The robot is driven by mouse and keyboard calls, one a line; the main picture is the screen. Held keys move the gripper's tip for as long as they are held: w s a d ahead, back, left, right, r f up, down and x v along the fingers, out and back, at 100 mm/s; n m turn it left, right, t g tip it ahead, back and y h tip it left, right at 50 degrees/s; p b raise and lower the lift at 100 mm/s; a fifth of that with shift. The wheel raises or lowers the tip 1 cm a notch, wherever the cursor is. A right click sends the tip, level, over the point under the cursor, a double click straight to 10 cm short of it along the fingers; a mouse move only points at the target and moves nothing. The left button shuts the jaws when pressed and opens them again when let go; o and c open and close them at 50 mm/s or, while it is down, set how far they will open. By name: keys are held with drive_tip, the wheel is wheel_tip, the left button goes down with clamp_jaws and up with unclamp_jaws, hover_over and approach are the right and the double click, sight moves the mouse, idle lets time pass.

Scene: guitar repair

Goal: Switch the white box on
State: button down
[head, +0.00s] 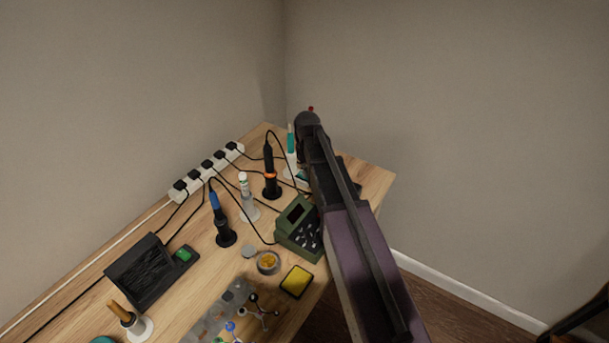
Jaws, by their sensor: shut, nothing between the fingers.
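A small pale white piece (302,176), which may be the edge of the white box, shows at the right rear of the wooden table, just left of my arm. Most of it is hidden behind the arm, and no switch on it can be made out. A teal-handled iron (291,139) stands upright in a pale holder beside it. My arm reaches in from the lower right, and its dark far end is above the table's back corner. My gripper cannot be made out; the arm covers that area.
A green box (293,231) stands close left of my arm, with a black-and-orange iron (270,172) behind it. A white power strip (206,173) with several black plugs runs along the left wall. Cables cross the table (210,268). Walls close off the back.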

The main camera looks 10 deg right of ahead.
drive_tip(key=shift+r+p, duration=3.45)
drive_tip(key=shift+p, duration=0.05)
drive_tip(key=shift+s, duration=0.1)
drive_tip(key=s+r+m+p, duration=0.1)
drive_tip(key=s, duration=0.5)
drive_tip(key=s+r+m+p, duration=0.1)
drive_tip(key=s, duration=0.5)
drive_tip(key=s+r+m+p, duration=0.1)
drive_tip(key=s, duration=0.6)
drive_tip(key=shift+d, duration=0.25)
